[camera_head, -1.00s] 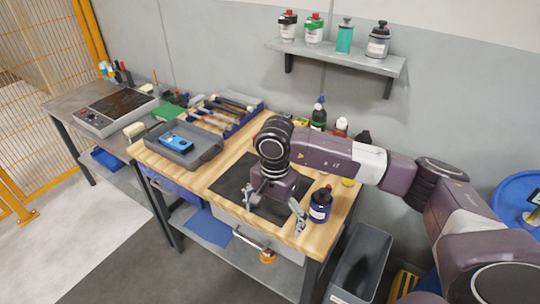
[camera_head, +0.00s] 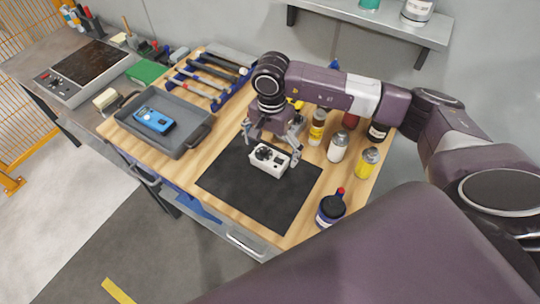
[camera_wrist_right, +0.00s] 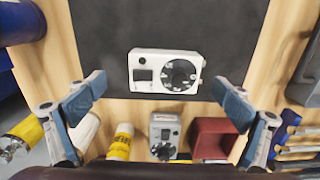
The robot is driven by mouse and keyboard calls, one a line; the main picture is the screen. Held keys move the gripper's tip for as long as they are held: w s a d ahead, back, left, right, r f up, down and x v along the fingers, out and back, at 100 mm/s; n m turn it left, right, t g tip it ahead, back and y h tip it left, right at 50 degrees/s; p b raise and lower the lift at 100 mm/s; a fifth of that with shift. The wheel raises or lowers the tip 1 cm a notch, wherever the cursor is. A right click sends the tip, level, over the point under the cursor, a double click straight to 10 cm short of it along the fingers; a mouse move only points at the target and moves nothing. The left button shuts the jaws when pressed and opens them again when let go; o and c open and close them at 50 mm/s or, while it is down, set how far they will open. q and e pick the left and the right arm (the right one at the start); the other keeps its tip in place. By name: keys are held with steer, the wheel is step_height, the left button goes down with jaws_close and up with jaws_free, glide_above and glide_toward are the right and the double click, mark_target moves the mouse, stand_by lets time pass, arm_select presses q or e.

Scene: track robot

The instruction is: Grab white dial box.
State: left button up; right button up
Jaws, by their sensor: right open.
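The white dial box (camera_head: 269,163), with a black dial on its face, lies on the black mat (camera_head: 238,191) on the wooden workbench. My right gripper (camera_head: 272,148) is above the back edge of the box, with its fingers spread and empty. In the right wrist view the white dial box (camera_wrist_right: 150,57) lies ahead of the open right gripper (camera_wrist_right: 158,98), roughly centred between the two fingers, which do not appear to touch it. My left gripper is out of view.
Several bottles, including a white one (camera_head: 338,148) and a yellow one (camera_head: 367,162), stand right of the mat. A grey dial device (camera_wrist_right: 164,134) and a red box (camera_wrist_right: 213,137) are behind the gripper. A grey tray (camera_head: 182,146) holds a blue device (camera_head: 154,120) at left.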

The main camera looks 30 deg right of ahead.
mark_target(269, 156)
steer(key=f, duration=0.1)
steer(key=f+p, duration=0.1)
steer(key=f, duration=0.2)
steer(key=shift+w+a+f+p, duration=0.1)
steer(key=shift+w+f+p, duration=0.05)
steer(key=shift+w+p, duration=0.25)
steer(key=shift+f, duration=0.1)
steer(key=shift+c, duration=0.4)
steer(key=c, duration=0.5)
steer(key=shift+c, duration=1.2)
steer(key=c, duration=0.6)
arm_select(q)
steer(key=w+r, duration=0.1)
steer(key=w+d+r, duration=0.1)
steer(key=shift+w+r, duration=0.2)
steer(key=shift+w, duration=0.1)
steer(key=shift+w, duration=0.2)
